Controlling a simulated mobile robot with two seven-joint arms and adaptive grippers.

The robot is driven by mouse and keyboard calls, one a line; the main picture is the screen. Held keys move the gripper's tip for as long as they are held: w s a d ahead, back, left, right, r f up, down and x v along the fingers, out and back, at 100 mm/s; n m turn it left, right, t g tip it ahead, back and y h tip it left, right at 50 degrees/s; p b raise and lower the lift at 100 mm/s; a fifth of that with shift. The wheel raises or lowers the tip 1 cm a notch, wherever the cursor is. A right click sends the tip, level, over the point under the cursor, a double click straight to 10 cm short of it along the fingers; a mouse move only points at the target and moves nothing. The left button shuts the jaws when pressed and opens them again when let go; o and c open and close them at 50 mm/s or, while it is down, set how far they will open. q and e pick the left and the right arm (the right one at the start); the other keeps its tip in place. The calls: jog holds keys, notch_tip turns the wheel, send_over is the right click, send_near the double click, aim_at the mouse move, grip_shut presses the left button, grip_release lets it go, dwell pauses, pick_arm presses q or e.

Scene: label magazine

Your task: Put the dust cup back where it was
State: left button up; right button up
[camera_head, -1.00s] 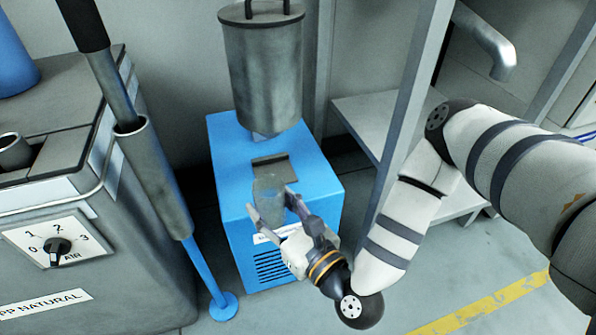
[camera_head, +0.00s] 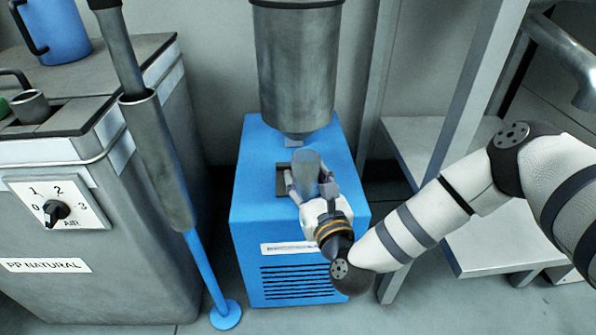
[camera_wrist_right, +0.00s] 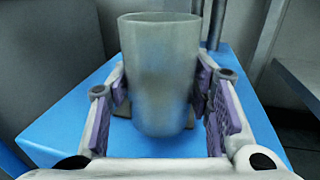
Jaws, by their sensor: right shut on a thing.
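The dust cup (camera_head: 306,172) is a translucent grey cylinder, upright, between the fingers of my right gripper (camera_head: 313,190). In the right wrist view the cup (camera_wrist_right: 160,75) stands between the purple finger pads of the gripper (camera_wrist_right: 162,100), which is shut on it. The cup is over the top of the blue machine (camera_head: 252,165), at a dark square recess (camera_head: 283,183) below the grey metal canister (camera_head: 297,70). I cannot tell whether the cup's base touches the machine. My left gripper is not in view.
A grey cabinet (camera_head: 110,240) with a dial stands at the left, with a blue jug (camera_head: 58,30) on top. A grey tube on a blue stand (camera_head: 226,314) stands between cabinet and machine. A shelf frame (camera_head: 455,90) is close on the right.

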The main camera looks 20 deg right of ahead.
jog(key=w+b, duration=0.1)
jog(key=w, duration=0.5)
jog(key=shift+d+f, duration=0.1)
jog(key=shift+d, duration=0.05)
jog(key=shift+f+b, duration=0.45)
jog(key=shift+f, duration=0.25)
jog(key=shift+r, duration=0.1)
jog(key=shift+f, duration=0.3)
jog(key=o, duration=1.2)
jog(key=shift+r, duration=0.1)
